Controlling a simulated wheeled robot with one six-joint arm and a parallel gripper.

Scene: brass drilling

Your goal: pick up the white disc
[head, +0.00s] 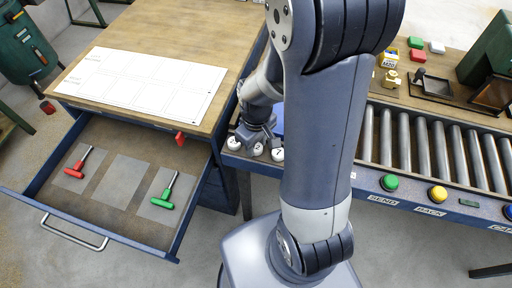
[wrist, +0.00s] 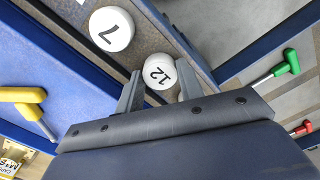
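White numbered discs lie in a row on a narrow ledge beside the workbench. In the head view there is a left disc (head: 233,143), a middle disc (head: 257,150) and a right disc (head: 277,154). In the wrist view the disc marked 12 (wrist: 159,71) lies between the fingertips of my gripper (wrist: 159,68), and the disc marked 7 (wrist: 111,29) lies outside them to the upper left. A sliver of another pale round thing (wrist: 181,97) shows behind the right finger. My gripper (head: 257,141) is open; whether a finger touches disc 12 is unclear.
An open drawer (head: 100,222) holds a red-handled tool (head: 76,169) and a green-handled tool (head: 164,200). A roller conveyor (head: 430,145) with coloured buttons is at right. A yellow-handled tool (wrist: 28,100) lies on blue in the wrist view.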

